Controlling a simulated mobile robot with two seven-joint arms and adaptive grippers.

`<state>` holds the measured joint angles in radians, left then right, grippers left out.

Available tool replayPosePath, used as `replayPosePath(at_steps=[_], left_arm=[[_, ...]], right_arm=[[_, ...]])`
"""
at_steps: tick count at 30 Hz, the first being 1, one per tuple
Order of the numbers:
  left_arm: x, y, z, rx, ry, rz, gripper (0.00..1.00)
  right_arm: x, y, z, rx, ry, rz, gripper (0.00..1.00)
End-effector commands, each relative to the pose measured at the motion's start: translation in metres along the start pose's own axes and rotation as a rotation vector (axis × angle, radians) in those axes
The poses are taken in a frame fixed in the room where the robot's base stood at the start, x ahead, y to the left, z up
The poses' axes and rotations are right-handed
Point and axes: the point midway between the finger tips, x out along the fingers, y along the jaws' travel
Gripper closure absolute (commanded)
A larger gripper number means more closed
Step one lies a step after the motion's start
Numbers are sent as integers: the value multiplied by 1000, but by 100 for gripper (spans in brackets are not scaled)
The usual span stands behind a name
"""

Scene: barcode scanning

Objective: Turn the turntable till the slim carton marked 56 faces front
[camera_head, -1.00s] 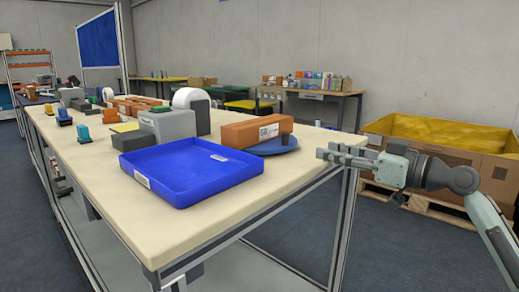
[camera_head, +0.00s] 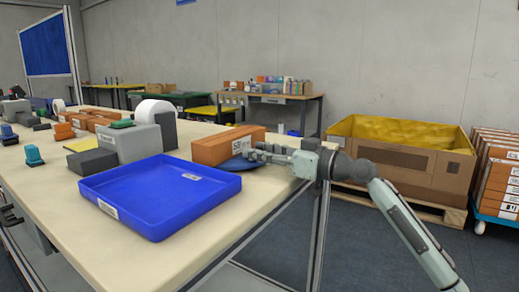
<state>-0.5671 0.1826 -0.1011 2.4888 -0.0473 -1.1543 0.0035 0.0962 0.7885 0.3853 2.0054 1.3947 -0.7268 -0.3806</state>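The turntable (camera_head: 238,163) is a blue disc near the table's right edge, behind the blue tray. A long orange-brown carton (camera_head: 212,151) lies on it. A white label on the carton's near side, towards its right end, seems to read 56, but it is small. My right gripper (camera_head: 256,152) reaches in from the right, with its fingertips over the turntable's right part, close to the carton's right end. I cannot tell whether it touches either one or how far its fingers are apart. My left gripper does not show.
A blue tray (camera_head: 160,230) fills the table's (camera_head: 85,228) near part. A grey box-shaped device (camera_head: 137,140) with a white roll (camera_head: 155,109) stands behind it. Several small items lie at left. A yellow-lined bin (camera_head: 400,172) and stacked cartons (camera_head: 497,178) stand at right.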

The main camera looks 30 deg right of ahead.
Motion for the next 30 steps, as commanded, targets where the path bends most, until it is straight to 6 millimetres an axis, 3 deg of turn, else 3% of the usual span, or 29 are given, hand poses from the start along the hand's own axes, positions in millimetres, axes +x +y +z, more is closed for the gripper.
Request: replayPosePath(at_steps=[8, 17, 30], left_arm=[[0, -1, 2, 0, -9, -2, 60], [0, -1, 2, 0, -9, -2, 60], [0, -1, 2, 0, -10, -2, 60]], right_arm=[[1, 0, 0, 0, 0, 1, 63], [1, 0, 0, 0, 0, 1, 100], [2, 1, 0, 0, 0, 2, 100]])
